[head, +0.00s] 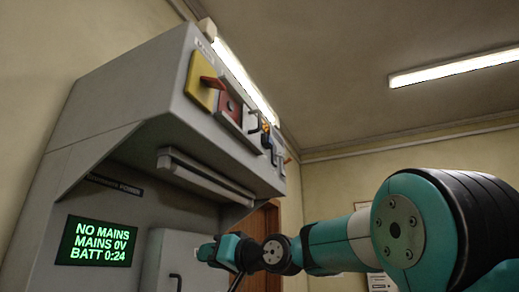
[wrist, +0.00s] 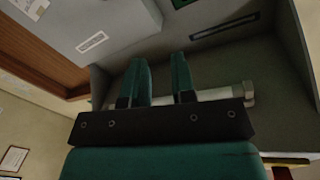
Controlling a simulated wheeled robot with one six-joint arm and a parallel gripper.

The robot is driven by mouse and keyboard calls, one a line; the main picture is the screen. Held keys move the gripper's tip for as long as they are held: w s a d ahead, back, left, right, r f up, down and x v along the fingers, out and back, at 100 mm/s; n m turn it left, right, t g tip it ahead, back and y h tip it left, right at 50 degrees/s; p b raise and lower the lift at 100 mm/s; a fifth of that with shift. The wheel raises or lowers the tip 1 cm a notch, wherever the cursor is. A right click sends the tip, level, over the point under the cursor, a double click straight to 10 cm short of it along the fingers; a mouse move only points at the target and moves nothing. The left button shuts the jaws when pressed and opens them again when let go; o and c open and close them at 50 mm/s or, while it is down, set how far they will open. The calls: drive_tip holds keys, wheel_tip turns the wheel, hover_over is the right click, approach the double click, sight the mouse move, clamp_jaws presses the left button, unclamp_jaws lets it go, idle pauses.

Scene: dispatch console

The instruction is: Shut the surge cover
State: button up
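No label I can read names the surge cover. A grey box with a dark handle (head: 175,268) stands under the overhead panel in the head view and may be it; I cannot tell whether it is open. A grey box (wrist: 110,25) with a small white label shows at the upper left of the wrist view, probably the same one. My gripper (wrist: 162,80) has its two green fingers apart, with nothing visible between them. In the head view my gripper (head: 207,252) is in front of the grey box's right side; contact cannot be told.
The overhead panel (head: 190,120) carries a yellow plate (head: 202,80) with a red lever, a red plate (head: 228,106) and other switches. A lamp bar (head: 205,178) hangs beneath it. A green-lettered screen (head: 97,242) reads no mains. A brown door (head: 262,225) is behind.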

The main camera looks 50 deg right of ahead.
drive_tip(key=s+d+r+t+h, duration=0.1)
drive_tip(key=s+d+r+t, duration=0.2)
drive_tip(key=d+r, duration=0.35)
drive_tip(key=s+d+r+t+h, duration=0.15)
drive_tip(key=s+d+r, duration=0.25)
drive_tip(key=r, duration=0.5)
drive_tip(key=n+t+y+p, duration=0.1)
drive_tip(key=n+t+y, duration=0.2)
drive_tip(key=n+t, duration=0.15)
approach(260, 125)
drive_tip(key=shift+m, duration=0.45)
drive_tip(key=p+x, duration=0.8)
drive_tip(key=s+r+p+x, duration=0.1)
drive_tip(key=p+x, duration=0.3)
drive_tip(key=shift+d, duration=0.3)
drive_tip(key=shift+w, duration=0.1)
drive_tip(key=shift+f, duration=0.1)
drive_tip(key=shift+c, duration=0.4)
clamp_jaws()
